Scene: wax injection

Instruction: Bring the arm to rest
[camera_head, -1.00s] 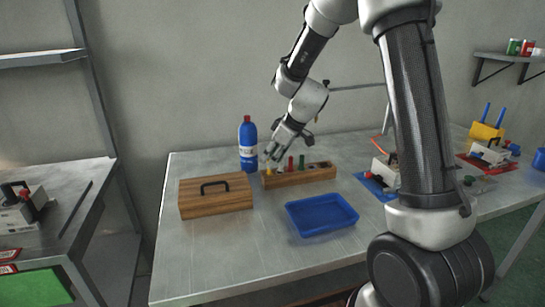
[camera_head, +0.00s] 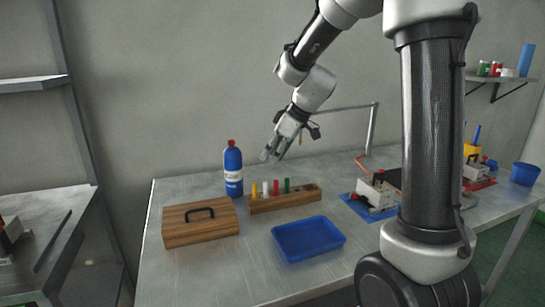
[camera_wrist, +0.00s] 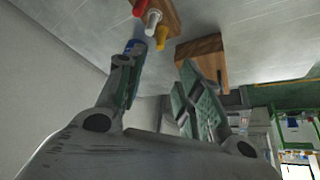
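My gripper (camera_head: 274,150) hangs in the air above the back of the metal table (camera_head: 190,277), over the wooden rack with coloured pieces. In the wrist view my gripper (camera_wrist: 158,88) has its two fingers apart with nothing held between them. The arm is bent, with its upper links raised and the wrist tilted down to the left. The fingers are clear of the rack and of the blue bottle.
A wooden rack (camera_head: 300,199) holds yellow, white, red and green pieces. Around it are a blue bottle (camera_head: 233,172), a wooden box with a handle (camera_head: 180,233) and a blue tray (camera_head: 308,257). A lamp-like metal arm (camera_head: 372,128) stands behind.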

